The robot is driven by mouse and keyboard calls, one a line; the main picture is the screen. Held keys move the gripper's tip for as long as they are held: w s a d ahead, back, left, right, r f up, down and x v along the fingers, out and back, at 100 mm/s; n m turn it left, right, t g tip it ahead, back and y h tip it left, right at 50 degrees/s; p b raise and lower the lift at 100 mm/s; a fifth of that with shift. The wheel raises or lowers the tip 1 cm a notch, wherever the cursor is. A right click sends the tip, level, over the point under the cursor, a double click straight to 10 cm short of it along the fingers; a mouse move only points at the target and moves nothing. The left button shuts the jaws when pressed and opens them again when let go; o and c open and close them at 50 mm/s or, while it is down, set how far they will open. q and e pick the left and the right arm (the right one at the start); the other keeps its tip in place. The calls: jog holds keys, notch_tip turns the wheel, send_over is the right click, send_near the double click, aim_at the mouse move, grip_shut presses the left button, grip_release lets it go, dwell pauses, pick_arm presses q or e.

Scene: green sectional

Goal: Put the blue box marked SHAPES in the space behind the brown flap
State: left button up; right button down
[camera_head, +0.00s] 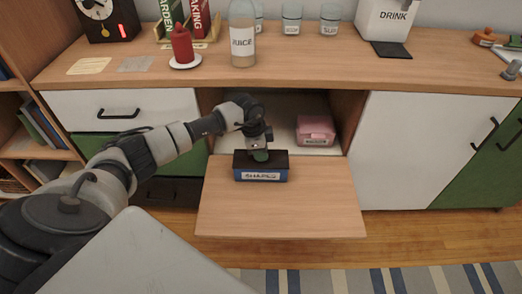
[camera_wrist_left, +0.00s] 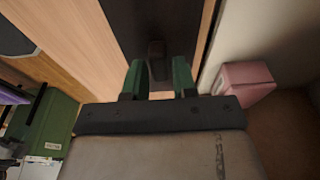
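The blue box (camera_head: 261,174) has a dark lid and a white SHAPES label on its front. It rests on the lowered brown flap (camera_head: 280,214), near the opening of the cabinet space (camera_head: 282,108). My left gripper (camera_head: 260,154) is over the box's lid, pointing down. In the left wrist view, its green fingers (camera_wrist_left: 159,80) are apart, with a dark knob (camera_wrist_left: 156,48) on the dark lid (camera_wrist_left: 155,18) showing between and beyond them. Clear gaps show on both sides of the knob. I cannot tell if the fingertips touch the lid. My right gripper is not in view.
A pink box (camera_head: 315,130) stands at the right inside the space; it also shows in the left wrist view (camera_wrist_left: 243,82). The space's floor left of it is partly hidden by my arm. A juice bottle (camera_head: 242,42) and red candle (camera_head: 182,46) stand on the counter above.

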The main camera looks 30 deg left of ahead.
pick_arm(q)
jog(key=o, duration=0.3)
jog(key=shift+o, duration=0.2)
